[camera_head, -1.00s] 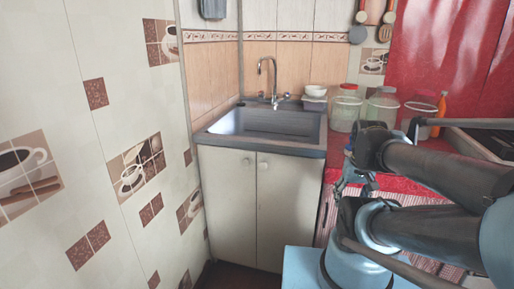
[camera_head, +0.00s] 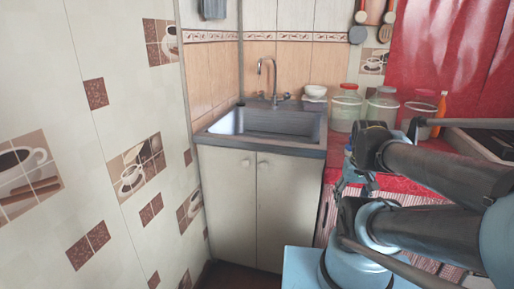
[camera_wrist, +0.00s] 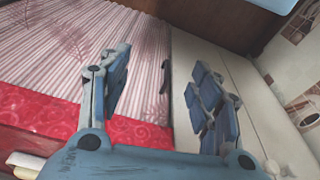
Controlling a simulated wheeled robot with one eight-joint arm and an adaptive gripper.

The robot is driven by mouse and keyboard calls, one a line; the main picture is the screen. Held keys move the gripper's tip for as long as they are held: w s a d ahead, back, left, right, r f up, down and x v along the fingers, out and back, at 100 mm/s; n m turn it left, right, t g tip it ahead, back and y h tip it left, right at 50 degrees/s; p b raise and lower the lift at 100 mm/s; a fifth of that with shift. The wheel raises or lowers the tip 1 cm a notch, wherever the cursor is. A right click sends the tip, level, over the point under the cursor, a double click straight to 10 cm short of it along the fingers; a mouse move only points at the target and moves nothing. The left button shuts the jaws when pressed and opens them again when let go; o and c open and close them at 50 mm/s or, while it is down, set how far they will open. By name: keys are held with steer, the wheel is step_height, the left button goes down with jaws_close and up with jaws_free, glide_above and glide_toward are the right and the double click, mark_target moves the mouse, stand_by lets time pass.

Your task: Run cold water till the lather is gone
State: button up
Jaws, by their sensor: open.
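A metal sink (camera_head: 262,122) sits in a corner cabinet. A tall curved faucet (camera_head: 272,80) rises at the back of the sink, with a small lever (camera_head: 284,97) at the right of its base. No running water or lather can be made out in the basin at this size. My gripper shows in the wrist view (camera_wrist: 165,90) with its two blue fingers apart and nothing between them. It is low and to the right of the sink, away from the faucet; in the head view my arm partly hides it.
White cabinet doors (camera_head: 277,205) are below the sink. A white bowl (camera_head: 315,91) is right of the faucet. Lidded jars (camera_head: 346,110) and an orange bottle (camera_head: 438,112) stand on the red counter (camera_head: 430,145). A tiled wall (camera_head: 120,110) closes the left side.

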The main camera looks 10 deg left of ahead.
steer(key=shift+r, duration=0.1)
step_height(320, 180, up, 33)
steer(key=n+t+y, duration=0.1)
steer(key=n+y, duration=0.2)
steer(key=n, duration=0.5)
glide_above(288, 93)
steer(key=s+d, duration=0.4)
steer(key=s, duration=0.1)
steer(key=x, duration=1.6)
steer(key=shift+w+f, duration=0.15)
steer(key=shift+f, duration=0.2)
steer(key=c, duration=1.1)
